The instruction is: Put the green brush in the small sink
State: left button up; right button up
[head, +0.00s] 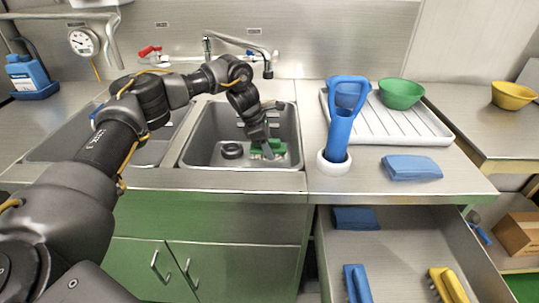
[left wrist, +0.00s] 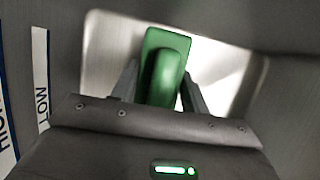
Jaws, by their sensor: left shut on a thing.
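The green brush (head: 276,146) is down inside the small sink (head: 200,150), low over or on its floor towards the right side; I cannot tell whether it touches the floor. My left gripper (head: 268,150) reaches down into this sink and is shut on the brush. In the left wrist view the green brush (left wrist: 165,72) stands between the two fingers of the left gripper (left wrist: 160,88), with the bright sink floor around it. The brush's underside is hidden. My right gripper is not in view.
A dark round drain piece (head: 232,150) lies in the sink left of the brush. A blue scoop (head: 342,120) stands in a white holder to the right. A white drainboard holds a green bowl (head: 401,93). An open drawer (head: 400,250) below holds a blue and a yellow brush.

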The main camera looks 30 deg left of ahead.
pick_arm(q)
jog(key=shift+w+f, duration=0.2)
jog(key=shift+f, duration=0.1)
notch_tip(320, 180, down, 2)
jog(key=shift+f, duration=0.45)
jog(key=shift+f, duration=0.2)
jog(key=o, duration=1)
jog(key=shift+c, duration=0.2)
